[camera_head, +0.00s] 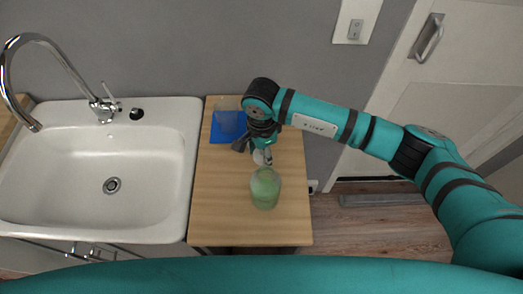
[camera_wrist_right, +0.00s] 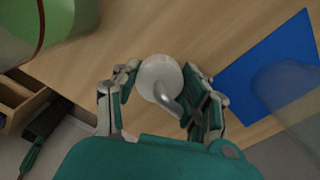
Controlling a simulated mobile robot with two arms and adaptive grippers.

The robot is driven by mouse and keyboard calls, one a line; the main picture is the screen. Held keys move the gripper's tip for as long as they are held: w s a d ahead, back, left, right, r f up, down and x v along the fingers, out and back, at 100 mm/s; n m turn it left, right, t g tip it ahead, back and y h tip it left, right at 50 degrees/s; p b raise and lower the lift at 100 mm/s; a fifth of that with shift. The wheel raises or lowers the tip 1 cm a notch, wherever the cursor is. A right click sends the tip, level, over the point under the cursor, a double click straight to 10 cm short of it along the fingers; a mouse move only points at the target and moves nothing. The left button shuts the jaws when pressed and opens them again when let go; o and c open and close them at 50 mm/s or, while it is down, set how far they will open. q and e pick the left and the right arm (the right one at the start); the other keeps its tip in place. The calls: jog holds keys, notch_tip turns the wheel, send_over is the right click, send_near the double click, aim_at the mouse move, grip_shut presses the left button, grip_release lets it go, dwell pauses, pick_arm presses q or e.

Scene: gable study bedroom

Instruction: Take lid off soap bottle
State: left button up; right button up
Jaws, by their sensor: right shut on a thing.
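The soap bottle (camera_head: 265,190) is a clear, rounded container with green contents, standing on the wooden counter. Part of it shows at the top left of the right wrist view (camera_wrist_right: 25,30). The white lid (camera_wrist_right: 160,78), round with a curved pump spout, is apart from the bottle. My right gripper (camera_wrist_right: 163,88) is shut on the lid, one finger on each side. In the head view the right gripper (camera_head: 262,152) is just behind the bottle, and the lid shows small and partly hidden. I cannot tell the lid's height over the counter. My left gripper is not in view.
A blue mat (camera_head: 216,137) with a clear, cup-like container (camera_head: 228,118) lies at the back left of the wooden counter (camera_head: 218,205). A white sink (camera_head: 150,165) with a tall faucet stands to the left. The counter's front and left parts are clear.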

aim_at(261, 154)
jog(key=shift+f, duration=0.15)
jog(key=o, duration=1.3)
jog(key=shift+r, duration=0.5)
notch_tip(261, 154, up, 11)
jog(key=b, duration=0.3)
jog(key=shift+r+b, duration=0.2)
jog(key=shift+b, duration=0.1)
